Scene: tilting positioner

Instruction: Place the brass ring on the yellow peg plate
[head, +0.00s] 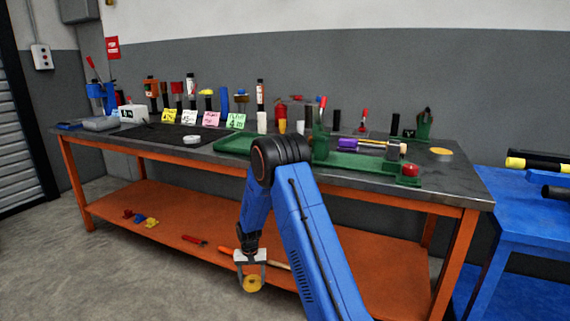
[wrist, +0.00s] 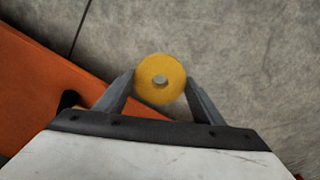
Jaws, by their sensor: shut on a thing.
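The brass ring (wrist: 145,72) is a flat yellow disc with a small central hole. My gripper (wrist: 161,80) is shut on its outer edge, one finger on each side. In the head view, my gripper (head: 252,278) hangs low in front of the bench's lower shelf, with the ring (head: 253,284) at its fingertips. No yellow plate with a peg can be made out for certain. A flat round yellow piece (head: 441,151) lies on the bench top's right end; whether it has a peg cannot be told.
The bench top (head: 455,180) carries green trays (head: 236,143), several upright tools and coloured cards. Its orange lower shelf (head: 190,220) holds small red, blue and yellow pieces (head: 151,223) and hand tools. A blue table (head: 530,200) stands at right. Floor in front is clear.

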